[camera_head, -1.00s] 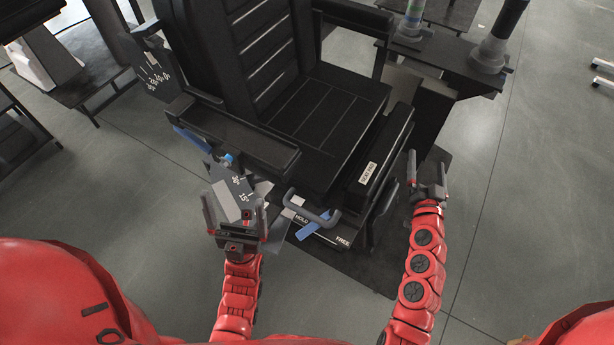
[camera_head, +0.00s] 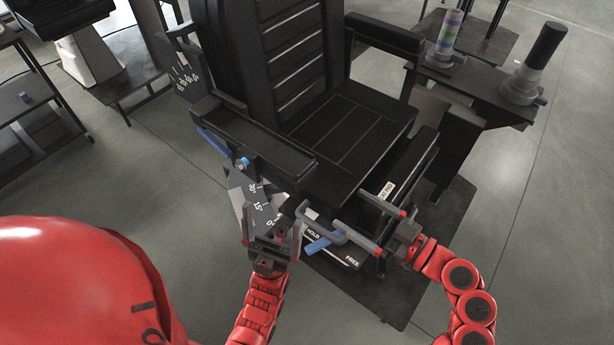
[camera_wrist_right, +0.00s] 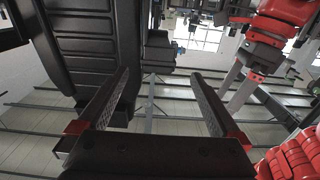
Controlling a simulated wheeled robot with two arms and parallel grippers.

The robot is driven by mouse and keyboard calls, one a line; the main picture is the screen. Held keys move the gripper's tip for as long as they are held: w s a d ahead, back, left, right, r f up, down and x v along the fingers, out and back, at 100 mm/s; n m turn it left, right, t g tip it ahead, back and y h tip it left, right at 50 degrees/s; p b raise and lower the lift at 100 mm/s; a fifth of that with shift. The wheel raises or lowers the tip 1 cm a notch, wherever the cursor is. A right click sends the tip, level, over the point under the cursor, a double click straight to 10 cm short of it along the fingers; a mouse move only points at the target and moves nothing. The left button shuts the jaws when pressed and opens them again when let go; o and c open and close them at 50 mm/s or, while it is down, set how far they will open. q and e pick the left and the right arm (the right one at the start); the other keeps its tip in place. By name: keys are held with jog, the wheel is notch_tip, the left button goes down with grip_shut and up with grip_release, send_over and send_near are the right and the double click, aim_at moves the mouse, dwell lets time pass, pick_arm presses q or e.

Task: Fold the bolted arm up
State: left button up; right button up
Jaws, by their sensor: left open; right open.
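A black chair (camera_head: 345,125) fills the middle of the head view. Its near armrest (camera_head: 255,138) lies level along the seat's left side, with a blue knob (camera_head: 243,163) below its middle. The far armrest (camera_head: 385,35) is also level. I cannot tell which armrest is bolted. My left gripper (camera_head: 272,230) is open and empty, in front of the angle-marked plate (camera_head: 262,212). My right gripper (camera_head: 350,208) is open, its fingers pointing left near the seat's front edge. In the right wrist view its fingers (camera_wrist_right: 160,80) stand apart with nothing between them.
A side table (camera_head: 470,85) with two upright cylinders stands back right. Open floor lies at the right.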

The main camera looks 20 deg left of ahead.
aim_at(308, 181)
jog(key=p+x, duration=0.3)
jog(key=x, duration=0.9)
jog(key=shift+p, duration=0.4)
jog(key=shift+x, duration=0.8)
jog(key=shift+c, duration=0.3)
grip_shut()
